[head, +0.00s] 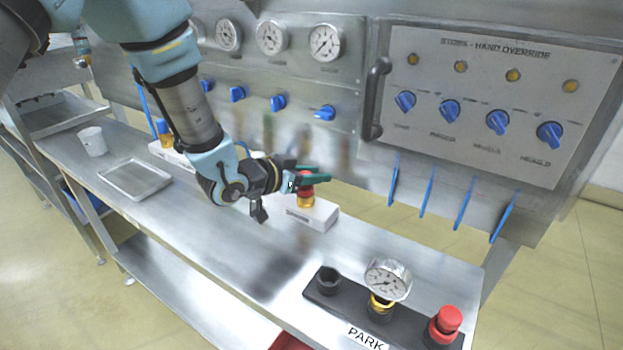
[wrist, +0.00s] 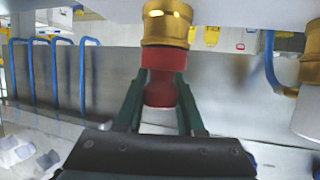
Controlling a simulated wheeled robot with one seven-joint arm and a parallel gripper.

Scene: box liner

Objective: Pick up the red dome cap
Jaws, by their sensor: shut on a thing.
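The red dome cap (wrist: 160,92) lies between the two green fingers of my gripper (wrist: 158,80) in the wrist view, with a finger on each side. My gripper (head: 310,174) is shut on it. The cap sits against a brass fitting (wrist: 168,24), with no clear gap between them. In the head view the cap shows only as a bit of red behind the fingers, above the brass fitting (head: 305,200) on a white block (head: 319,217) on the bench.
A black strip marked PARK (head: 325,305) at the front holds a black fitting, a gauge (head: 387,279) and another red cap (head: 447,321). A panel with blue knobs, a handle (head: 375,98) and hanging blue bars stands behind. A shallow tray (head: 135,179) and white cup (head: 92,141) are left.

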